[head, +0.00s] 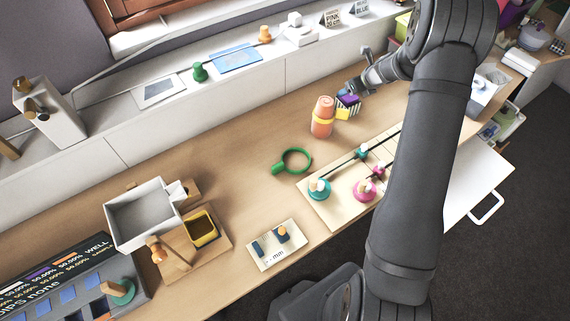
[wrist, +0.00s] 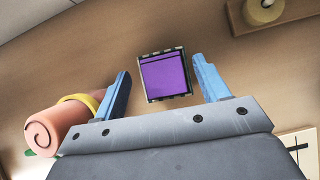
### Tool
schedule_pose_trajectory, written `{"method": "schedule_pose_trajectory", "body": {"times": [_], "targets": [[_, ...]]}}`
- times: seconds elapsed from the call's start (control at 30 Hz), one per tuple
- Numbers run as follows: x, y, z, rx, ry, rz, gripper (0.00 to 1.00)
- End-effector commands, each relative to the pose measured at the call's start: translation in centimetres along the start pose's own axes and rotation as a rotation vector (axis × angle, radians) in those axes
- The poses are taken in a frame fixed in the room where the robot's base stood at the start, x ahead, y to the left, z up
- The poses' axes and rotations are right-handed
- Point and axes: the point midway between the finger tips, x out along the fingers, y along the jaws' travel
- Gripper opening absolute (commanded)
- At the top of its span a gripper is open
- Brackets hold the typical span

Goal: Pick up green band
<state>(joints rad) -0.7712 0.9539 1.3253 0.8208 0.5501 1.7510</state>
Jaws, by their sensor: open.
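The green band (head: 297,160) is a ring with a thick tab at its left side. It lies flat on the wooden worktop in the middle of the head view, with bare wood around it. My gripper (head: 358,89) is at the back of the worktop, up and to the right of the band, beyond an orange roll. In the wrist view my gripper (wrist: 161,67) is open, its two blue fingers wide apart. A purple-topped box (wrist: 164,75) shows between and beyond them, with gaps on both sides. A small green sliver (wrist: 28,153) shows at the wrist view's left edge; I cannot tell whether it is the band.
The orange roll (head: 322,115) with a yellow band stands between my gripper and the green band. A board (head: 331,217) with teal and pink knobs lies right of the band. A white tray (head: 142,218) and wooden holder are at left. Worktop left of the band is clear.

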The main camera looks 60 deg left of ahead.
Motion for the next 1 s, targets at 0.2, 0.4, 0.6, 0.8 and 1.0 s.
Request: {"method": "schedule_pose_trajectory", "body": {"times": [0.2,0.4,0.6,0.8,1.0], "targets": [[-0.2,0.5,0.5,-0.029,-0.001,-0.002,0.68],[-2.1,6.2,5.6,-0.396,-0.007,-0.03,0.68],[-3.7,14.2,6.5,-0.959,0.044,0.067,0.68],[-5.7,21.7,4.9,-1.553,0.083,0.244,0.68],[-8.7,28.4,2.0,-2.193,0.08,0.48,0.68]]}}
